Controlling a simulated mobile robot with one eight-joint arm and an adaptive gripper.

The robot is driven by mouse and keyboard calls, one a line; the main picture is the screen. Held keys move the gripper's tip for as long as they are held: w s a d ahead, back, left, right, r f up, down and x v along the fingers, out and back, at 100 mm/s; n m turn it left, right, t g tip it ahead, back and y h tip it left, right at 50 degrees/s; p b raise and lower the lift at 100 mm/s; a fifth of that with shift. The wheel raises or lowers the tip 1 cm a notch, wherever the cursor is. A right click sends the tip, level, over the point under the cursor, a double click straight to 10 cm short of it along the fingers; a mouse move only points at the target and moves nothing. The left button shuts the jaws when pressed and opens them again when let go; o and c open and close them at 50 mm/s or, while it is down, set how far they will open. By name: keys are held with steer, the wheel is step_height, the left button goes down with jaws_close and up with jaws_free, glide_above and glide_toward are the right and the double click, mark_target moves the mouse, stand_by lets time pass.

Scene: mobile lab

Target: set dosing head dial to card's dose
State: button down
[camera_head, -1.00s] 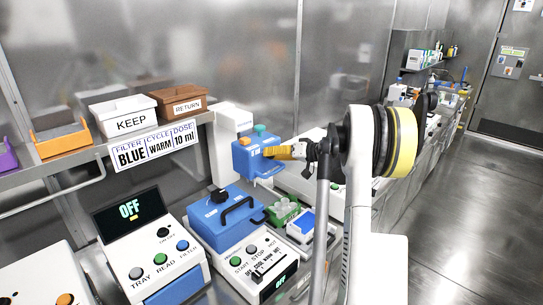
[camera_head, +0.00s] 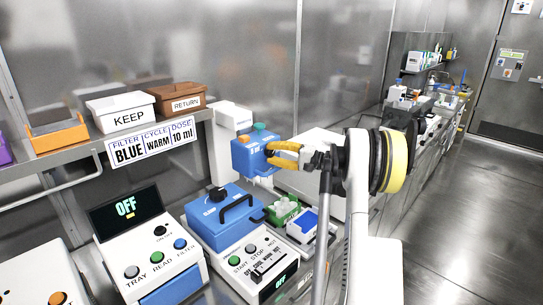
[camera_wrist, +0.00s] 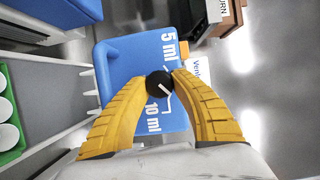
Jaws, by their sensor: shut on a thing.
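The blue dosing head (camera_head: 243,158) is mounted on a white stand, with an orange and a teal knob on top. In the wrist view its blue face (camera_wrist: 125,62) carries "5 ml" and "10 ml" labels around a small black dial (camera_wrist: 157,84). My gripper (camera_wrist: 161,79) is shut on the dial, a yellow finger on either side. A white mark shows on the dial, but I cannot tell its exact setting. In the head view my gripper (camera_head: 270,154) reaches the head from the right. The card (camera_head: 153,143) reads filter BLUE, cycle WARM, dose 10 ml.
KEEP (camera_head: 125,113) and RETURN (camera_head: 180,100) bins stand on the shelf beside an orange tray (camera_head: 60,138). Below are a reader showing OFF (camera_head: 125,208), a blue-lidded machine (camera_head: 215,226) and a green rack (camera_head: 281,212). Floor at right is clear.

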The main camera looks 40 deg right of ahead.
steer(key=shift+m+t+b, duration=0.3)
steer(key=shift+m+t, duration=0.1)
steer(key=shift+m, duration=0.6)
steer(key=shift+y, duration=0.3)
steer(key=c, duration=1)
jaws_free()
steer(key=shift+a, duration=0.1)
steer(key=shift+c, duration=0.2)
steer(key=v, duration=1.2)
